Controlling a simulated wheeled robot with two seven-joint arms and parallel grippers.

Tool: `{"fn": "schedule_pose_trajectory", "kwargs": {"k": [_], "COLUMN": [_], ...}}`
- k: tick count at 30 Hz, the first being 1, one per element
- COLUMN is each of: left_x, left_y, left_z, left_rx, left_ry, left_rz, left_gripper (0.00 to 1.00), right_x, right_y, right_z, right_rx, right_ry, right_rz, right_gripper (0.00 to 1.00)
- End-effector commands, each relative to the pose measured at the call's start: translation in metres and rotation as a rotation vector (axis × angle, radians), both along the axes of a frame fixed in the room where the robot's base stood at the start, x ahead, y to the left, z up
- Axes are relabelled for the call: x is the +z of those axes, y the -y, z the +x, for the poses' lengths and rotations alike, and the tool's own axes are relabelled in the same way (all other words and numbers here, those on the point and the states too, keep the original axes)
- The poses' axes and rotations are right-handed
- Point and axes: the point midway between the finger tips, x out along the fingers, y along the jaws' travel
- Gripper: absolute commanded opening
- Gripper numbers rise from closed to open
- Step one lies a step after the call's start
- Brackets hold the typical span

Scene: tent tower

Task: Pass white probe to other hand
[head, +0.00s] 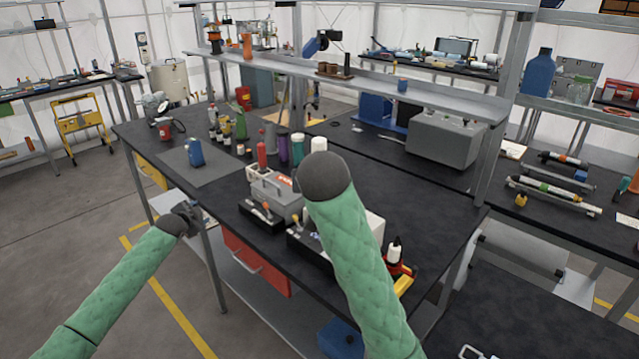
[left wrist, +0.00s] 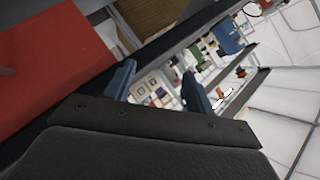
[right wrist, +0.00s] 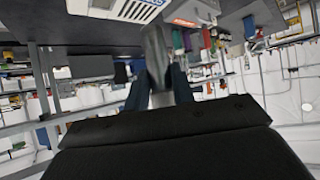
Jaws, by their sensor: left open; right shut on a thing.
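My left gripper (head: 190,212) is beside the left edge of the black workbench in the head view. In the left wrist view its two blue-grey fingers (left wrist: 158,74) stand apart with nothing between them. My right gripper is hidden behind my right arm in the head view. In the right wrist view its fingers (right wrist: 158,82) are shut on a pale grey, upright, elongated thing, which appears to be the white probe (right wrist: 156,50). The two grippers are well apart.
The workbench (head: 420,192) carries a grey device (head: 277,195), several bottles and a blue container (head: 195,152). A metal shelf (head: 390,84) spans above it. A red drawer (head: 255,262) is below its left edge. Open floor lies at the left.

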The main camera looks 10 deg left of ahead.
Motion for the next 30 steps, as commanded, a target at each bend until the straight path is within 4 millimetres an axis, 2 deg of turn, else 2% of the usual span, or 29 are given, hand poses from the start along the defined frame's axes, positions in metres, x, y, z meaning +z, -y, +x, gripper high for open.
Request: {"fn": "schedule_pose_trajectory", "kwargs": {"k": [1,5,12,20,30], "left_x": [-0.023,-0.073,-0.158,-0.240,-0.333], "left_y": [-0.002,0.004,0.043,0.093,0.158], "left_z": [-0.011,-0.038,-0.088,-0.150,-0.247], "left_rx": [0.025,0.074,0.110,0.142,0.202], "left_ry": [-0.045,-0.139,-0.258,-0.369,-0.518], "left_rz": [-0.042,-0.126,-0.204,-0.263,-0.343], "left_gripper": [0.55,0.55,0.55,0.55,0.55], "right_x": [0.000,0.000,0.000,0.000,0.000], "right_y": [0.000,0.000,0.000,0.000,0.000], "right_z": [0.000,0.000,0.000,0.000,0.000], "right_rx": [0.000,0.000,0.000,0.000,0.000], "right_ry": [0.000,0.000,0.001,0.000,0.000], "right_rz": [0.000,0.000,0.000,0.000,0.000], "right_gripper": [0.00,0.00,0.00,0.00,0.00]}}
